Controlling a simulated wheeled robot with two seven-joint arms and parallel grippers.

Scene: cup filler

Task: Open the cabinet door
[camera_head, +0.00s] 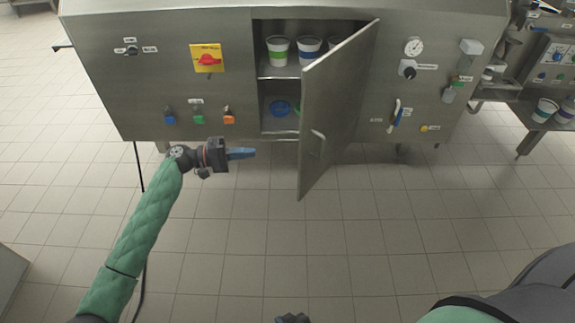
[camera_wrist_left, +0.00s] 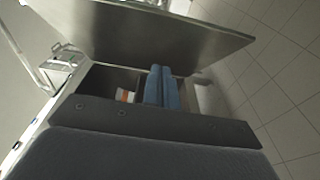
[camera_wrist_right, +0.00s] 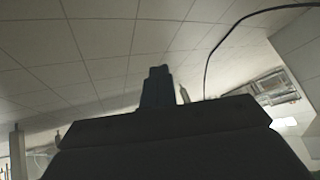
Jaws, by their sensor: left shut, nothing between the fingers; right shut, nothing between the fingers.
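The cabinet door (camera_head: 338,100) is a grey metal panel that stands well open, swung out toward me on its right side. Its handle (camera_head: 318,143) is a small curved bar low on the panel. My left gripper (camera_head: 250,153) is shut and empty, in front of the opening's lower edge, to the left of the door and apart from the handle. The door also shows in the left wrist view (camera_wrist_left: 145,32), beyond the shut blue fingers (camera_wrist_left: 161,88).
The cabinet front carries a red switch (camera_head: 207,60), a gauge (camera_head: 414,46) and buttons. A side table (camera_head: 525,112) with cups is at the right. The tiled floor in front is clear.

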